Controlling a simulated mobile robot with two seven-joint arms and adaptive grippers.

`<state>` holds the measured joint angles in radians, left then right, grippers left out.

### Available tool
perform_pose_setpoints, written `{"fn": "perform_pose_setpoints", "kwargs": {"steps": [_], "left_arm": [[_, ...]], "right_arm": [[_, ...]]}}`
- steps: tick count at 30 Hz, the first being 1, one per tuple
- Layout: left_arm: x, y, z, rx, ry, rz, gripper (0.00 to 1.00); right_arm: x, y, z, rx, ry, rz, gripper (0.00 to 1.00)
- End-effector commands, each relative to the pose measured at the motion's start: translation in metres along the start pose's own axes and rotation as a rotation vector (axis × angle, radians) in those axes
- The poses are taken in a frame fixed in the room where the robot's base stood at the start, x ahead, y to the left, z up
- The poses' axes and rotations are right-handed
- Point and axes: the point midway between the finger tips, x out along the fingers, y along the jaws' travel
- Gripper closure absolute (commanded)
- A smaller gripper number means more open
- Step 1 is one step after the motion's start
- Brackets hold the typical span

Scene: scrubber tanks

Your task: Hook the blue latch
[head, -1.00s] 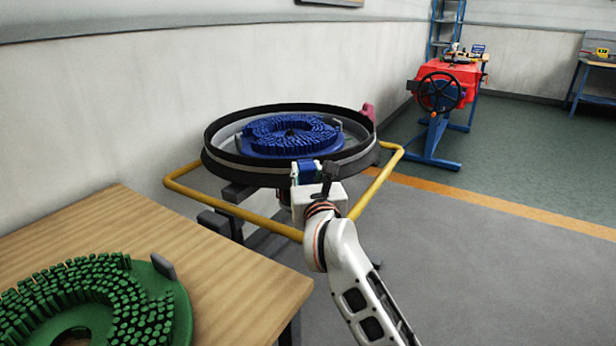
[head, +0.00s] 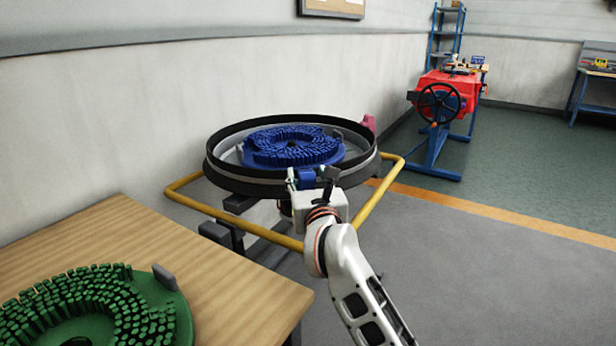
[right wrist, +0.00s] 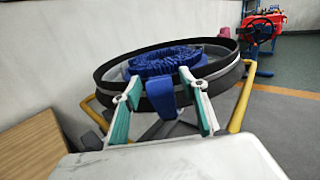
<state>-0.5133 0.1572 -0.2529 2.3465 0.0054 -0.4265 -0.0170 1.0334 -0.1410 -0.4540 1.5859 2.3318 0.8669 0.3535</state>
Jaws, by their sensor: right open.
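The blue latch (head: 306,179) is on the near outer side of the round black-rimmed tank (head: 222,178). In the right wrist view the latch (right wrist: 162,98) is a broad blue strap hanging down over the rim. My right gripper (head: 313,182) is at the front of the tank, right at the latch. In the right wrist view its two teal-padded fingers (right wrist: 158,112) stand apart, one on each side of the latch, with gaps showing beside it. Whether a finger touches the latch is unclear. The latch's lower end is partly hidden. My left gripper is not in view.
A blue brush disc (head: 292,147) lies inside the open tank. A yellow tube frame (head: 238,223) surrounds it. A wooden table (head: 215,265) with a green brush disc (head: 160,318) is at the lower left. A red machine (head: 447,92) stands far right. Grey floor is clear at right.

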Motion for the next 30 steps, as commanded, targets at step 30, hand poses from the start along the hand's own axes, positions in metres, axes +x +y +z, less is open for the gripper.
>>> {"fn": "perform_pose_setpoints", "kwargs": {"steps": [30], "left_arm": [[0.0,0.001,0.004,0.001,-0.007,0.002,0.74]], "right_arm": [[-0.12,0.0,0.001,-0.001,-0.001,0.0,0.57]]}}
